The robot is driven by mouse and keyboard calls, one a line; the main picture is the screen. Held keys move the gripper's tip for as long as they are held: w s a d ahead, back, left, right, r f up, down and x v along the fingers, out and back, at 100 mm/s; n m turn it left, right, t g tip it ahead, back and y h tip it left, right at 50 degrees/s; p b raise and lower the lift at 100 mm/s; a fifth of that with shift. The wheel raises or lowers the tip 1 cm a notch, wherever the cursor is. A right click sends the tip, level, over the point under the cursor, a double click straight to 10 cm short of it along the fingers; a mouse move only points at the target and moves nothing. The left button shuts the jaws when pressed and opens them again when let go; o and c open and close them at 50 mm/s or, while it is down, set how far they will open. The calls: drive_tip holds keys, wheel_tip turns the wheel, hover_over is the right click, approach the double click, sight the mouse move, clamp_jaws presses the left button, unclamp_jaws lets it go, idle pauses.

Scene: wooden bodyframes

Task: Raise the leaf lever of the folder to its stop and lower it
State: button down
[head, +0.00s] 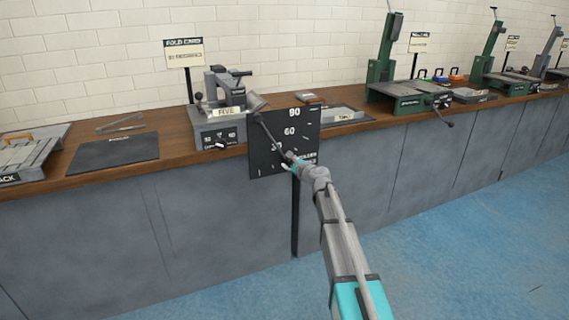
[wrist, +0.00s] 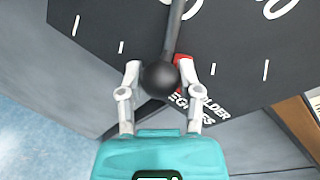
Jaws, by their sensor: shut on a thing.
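The folder (head: 218,134) is a grey machine on the wooden bench, with a "FIVE" label on its front. Its leaf lever (head: 268,130) is a thin rod slanting down and to the right from a grey hub, in front of a dark degree plate (head: 258,160) marked 90 and 60. The lever's black ball knob (wrist: 161,80) sits between the fingers of my gripper (wrist: 152,88) in the wrist view. My gripper (head: 290,160) is shut on this knob, low on the plate, and covers part of the lower markings. A small red patch shows behind the knob.
A dark mat (head: 115,151) and a slatted grey rack (head: 28,155) lie to the left. A "FOLD CARD" sign (head: 184,51) stands behind the folder. A grey tray (head: 342,114) and green machines (head: 398,88) are to the right. The blue floor before the bench is clear.

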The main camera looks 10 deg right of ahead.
drive_tip(key=shift+s+d+f, duration=0.1)
drive_tip(key=shift+s+d, duration=0.05)
drive_tip(key=shift+s, duration=0.1)
drive_tip(key=c, duration=0.6)
unclamp_jaws()
drive_tip(key=o, duration=0.3)
